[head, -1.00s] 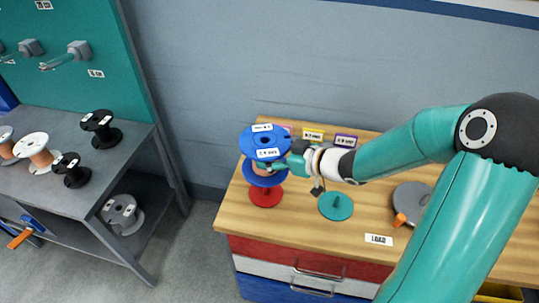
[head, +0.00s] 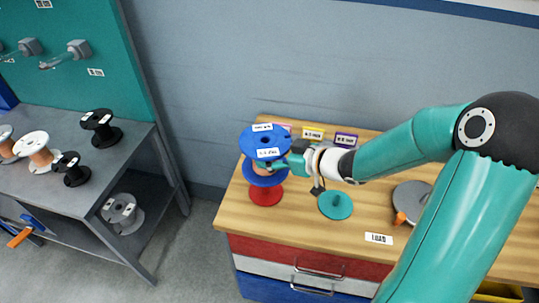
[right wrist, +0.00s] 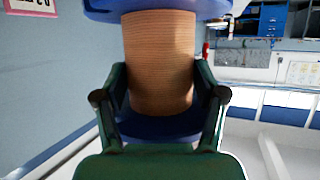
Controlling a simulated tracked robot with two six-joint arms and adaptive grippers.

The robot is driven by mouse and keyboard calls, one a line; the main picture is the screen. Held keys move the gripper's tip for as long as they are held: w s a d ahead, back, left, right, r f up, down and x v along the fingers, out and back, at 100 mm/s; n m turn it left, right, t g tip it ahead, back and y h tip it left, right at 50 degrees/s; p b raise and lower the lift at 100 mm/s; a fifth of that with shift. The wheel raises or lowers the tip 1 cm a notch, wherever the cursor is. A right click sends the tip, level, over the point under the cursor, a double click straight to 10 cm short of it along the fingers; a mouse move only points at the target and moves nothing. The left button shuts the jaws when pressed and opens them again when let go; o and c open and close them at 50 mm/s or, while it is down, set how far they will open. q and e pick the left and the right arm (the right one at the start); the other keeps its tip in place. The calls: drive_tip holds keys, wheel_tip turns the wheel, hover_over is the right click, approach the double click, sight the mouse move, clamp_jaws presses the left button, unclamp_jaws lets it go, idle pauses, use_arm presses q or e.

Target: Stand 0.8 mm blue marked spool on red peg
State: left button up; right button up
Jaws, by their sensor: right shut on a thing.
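The blue spool (head: 264,138) with white labels and copper-coloured wire stands upright over the red peg's base (head: 266,195) on the wooden bench top. The spool hides the peg itself, and I cannot tell whether its lower flange touches the base. My right gripper (head: 280,166) is shut on the spool's wound middle, between the two blue flanges. In the right wrist view, the fingers (right wrist: 159,95) lie on both sides of the copper winding (right wrist: 159,60). My left gripper is not in view.
A teal peg base (head: 335,205) stands right of the red one. A grey disc (head: 411,200) with an orange part lies farther right, near the LOAD label (head: 379,238). A grey shelf (head: 75,165) at left holds black and white-flanged spools.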

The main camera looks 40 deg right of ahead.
drive_tip(key=shift+f, duration=0.15)
drive_tip(key=shift+f+b, duration=1.25)
drive_tip(key=shift+f, duration=0.05)
drive_tip(key=shift+f, duration=0.15)
idle(0.4)
drive_tip(key=shift+f+b, duration=1.2)
drive_tip(key=shift+f, duration=0.15)
drive_tip(key=shift+f, duration=0.1)
idle(0.4)
drive_tip(key=shift+f+b, duration=1.25)
drive_tip(key=shift+f, duration=0.15)
drive_tip(key=shift+f, duration=0.1)
idle(0.3)
drive_tip(key=shift+f+b, duration=0.8)
